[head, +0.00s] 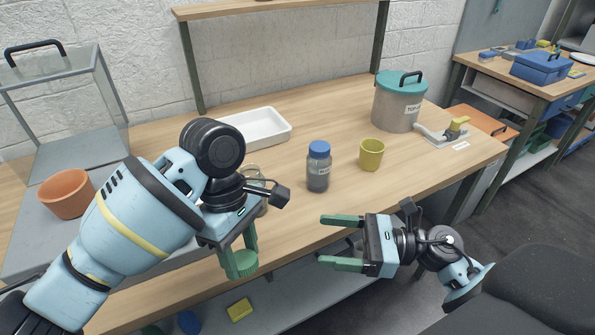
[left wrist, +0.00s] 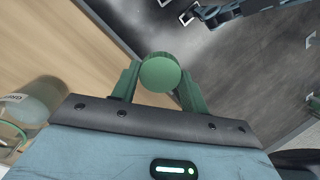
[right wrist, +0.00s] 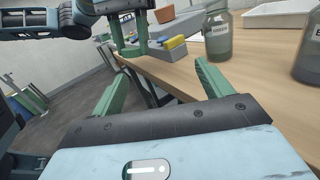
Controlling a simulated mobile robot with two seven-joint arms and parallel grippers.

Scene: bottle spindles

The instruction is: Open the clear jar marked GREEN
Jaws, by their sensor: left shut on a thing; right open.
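My left gripper (head: 240,256) is shut on a round green lid (head: 242,266), held off the table's front edge. The lid also shows between the fingers in the left wrist view (left wrist: 160,73). The clear jar (head: 253,172) stands on the table, partly hidden behind my left wrist; no lid shows on it in the head view. The labelled jar is upright in the right wrist view (right wrist: 217,36), its top cut off; it also shows at the left of the left wrist view (left wrist: 28,112). My right gripper (head: 328,240) is open and empty in front of the table.
A blue-capped jar (head: 318,168) and a yellow cup (head: 371,154) stand right of the clear jar. A white tray (head: 288,131) lies behind. A teal-lidded drum (head: 397,107) stands at the right, a terracotta pot (head: 67,194) at the left.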

